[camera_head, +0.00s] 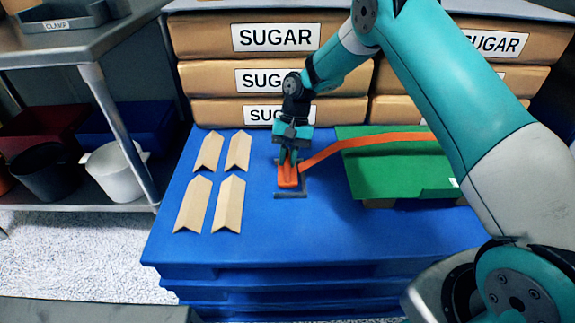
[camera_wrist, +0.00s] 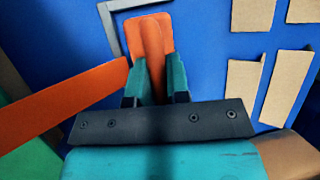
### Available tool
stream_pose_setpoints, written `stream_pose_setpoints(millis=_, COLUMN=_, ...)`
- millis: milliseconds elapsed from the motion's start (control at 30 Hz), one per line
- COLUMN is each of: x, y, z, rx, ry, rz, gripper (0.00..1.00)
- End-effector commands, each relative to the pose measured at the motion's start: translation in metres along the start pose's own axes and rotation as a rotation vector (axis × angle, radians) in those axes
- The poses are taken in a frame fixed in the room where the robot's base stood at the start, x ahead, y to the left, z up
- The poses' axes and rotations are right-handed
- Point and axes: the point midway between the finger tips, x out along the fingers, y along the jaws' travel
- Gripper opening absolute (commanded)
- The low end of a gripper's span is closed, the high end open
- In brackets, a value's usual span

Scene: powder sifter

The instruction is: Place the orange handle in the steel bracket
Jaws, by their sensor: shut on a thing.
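The orange handle (camera_head: 288,178) is between the fingers of my gripper (camera_head: 289,155), which is shut on it. In the wrist view the handle (camera_wrist: 148,32) sticks out beyond the fingertips (camera_wrist: 152,72). The grey steel bracket (camera_head: 291,195) lies on the blue surface under and around the handle's near end. Part of the bracket (camera_wrist: 107,18) shows beside the handle in the wrist view. I cannot tell whether the handle touches the bracket or hovers just above it.
An orange strap (camera_head: 385,138) runs right from the handle across a green board (camera_head: 400,175). Several tan notched pieces (camera_head: 229,204) lie left on the blue platform (camera_head: 300,225). Sugar sacks (camera_head: 225,78) stand behind. A steel table (camera_head: 95,45) stands at left.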

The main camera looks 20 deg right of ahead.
Motion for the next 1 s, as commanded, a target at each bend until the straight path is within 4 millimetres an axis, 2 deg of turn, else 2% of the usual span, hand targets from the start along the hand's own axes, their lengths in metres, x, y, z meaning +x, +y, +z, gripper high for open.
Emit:
stream_pose_setpoints(millis=67, x=0.011, y=0.002, z=-0.005, rx=0.0, ry=0.001, rz=0.0, gripper=0.0)
stream_pose_setpoints(millis=433, x=0.013, y=0.003, z=-0.005, rx=0.0, ry=0.0, rz=0.0, gripper=0.0)
stream_pose_setpoints(millis=467, x=0.013, y=0.003, z=-0.005, rx=0.0, ry=0.0, rz=0.0, gripper=0.23)
stream_pose_setpoints(millis=533, x=0.013, y=0.003, z=-0.005, rx=0.0, ry=0.0, rz=0.0, gripper=0.39)
stream_pose_setpoints(millis=567, x=0.013, y=0.003, z=-0.005, rx=0.0, ry=0.0, rz=0.0, gripper=0.42)
stream_pose_setpoints(millis=867, x=0.011, y=0.002, z=-0.005, rx=-0.001, ry=0.002, rz=0.0, gripper=0.42)
stream_pose_setpoints(millis=1000, x=-0.009, y=0.001, z=-0.004, rx=-0.001, ry=0.004, rz=-0.001, gripper=0.42)
